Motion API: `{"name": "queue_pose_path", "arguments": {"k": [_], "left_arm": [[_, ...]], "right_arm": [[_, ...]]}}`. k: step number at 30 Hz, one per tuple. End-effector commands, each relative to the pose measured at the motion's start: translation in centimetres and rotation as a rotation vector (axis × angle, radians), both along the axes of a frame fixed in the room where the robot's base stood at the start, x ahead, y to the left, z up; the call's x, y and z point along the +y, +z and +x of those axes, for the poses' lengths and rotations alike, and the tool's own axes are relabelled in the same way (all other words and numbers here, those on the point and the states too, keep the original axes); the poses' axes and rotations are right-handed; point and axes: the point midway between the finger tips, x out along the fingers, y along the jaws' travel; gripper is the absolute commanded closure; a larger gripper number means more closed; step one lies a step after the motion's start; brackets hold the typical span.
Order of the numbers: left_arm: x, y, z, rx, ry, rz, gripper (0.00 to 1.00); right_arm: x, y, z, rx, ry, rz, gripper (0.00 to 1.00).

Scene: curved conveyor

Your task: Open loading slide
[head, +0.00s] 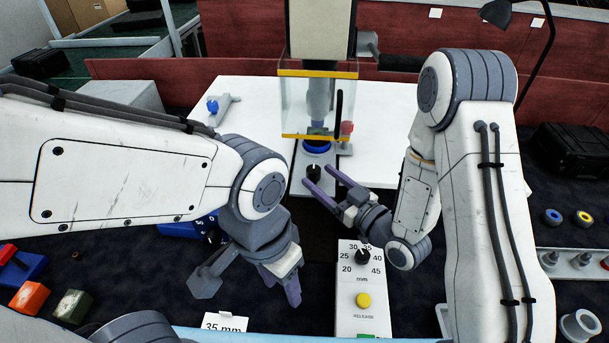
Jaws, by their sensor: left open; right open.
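A machine with a clear guard (298,105) edged in yellow stands at the back centre of the white table. A grey plate (302,161) extends from its base toward me, carrying a black knob (314,172) in front of a blue ring (317,147). I cannot tell for sure which part is the loading slide. My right gripper (317,176) is open, its purple fingers pointing at the black knob, one on either side of it in the picture. I cannot tell if they touch it. My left gripper (248,287) is open and empty, low at the front, away from the machine.
A control panel (348,279) with a numbered dial and yellow button (363,300) stands below my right gripper. A "35 mm" card (224,323) is at the front. Colored blocks (30,298) lie at left. The white table's right side is clear.

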Motion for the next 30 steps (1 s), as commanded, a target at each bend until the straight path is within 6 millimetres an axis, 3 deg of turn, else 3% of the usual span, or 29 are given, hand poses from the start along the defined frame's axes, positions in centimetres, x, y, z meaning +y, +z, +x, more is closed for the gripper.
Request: {"name": "queue_pose_path", "arguments": {"k": [1,4,6,13,25,26,30], "left_arm": [[0.0,-1.6,0.0,0.000,0.000,0.000,0.50],[0.0,-3.0,0.0,0.000,0.000,0.000,0.50],[0.0,-1.6,0.0,0.001,0.000,0.001,0.50],[0.0,-0.7,0.0,0.000,0.000,0.000,0.50],[0.0,-0.6,0.0,0.000,0.000,0.000,0.50],[0.0,-0.6,0.0,0.000,0.000,0.000,0.50],[0.0,-0.6,0.0,0.000,0.000,0.000,0.50]], "right_arm": [[0.4,-0.6,0.2,-0.008,0.003,0.000,0.29],[0.9,-0.5,0.7,-0.006,0.001,0.004,0.29],[1.8,0.4,1.6,-0.001,0.004,0.003,0.29],[4.0,0.3,3.9,0.001,0.001,0.004,0.29],[4.5,0.1,4.5,0.002,0.000,0.004,0.29],[4.5,0.1,4.5,0.002,0.000,0.004,0.36],[4.5,0.1,4.5,0.002,0.000,0.004,0.90]]}}
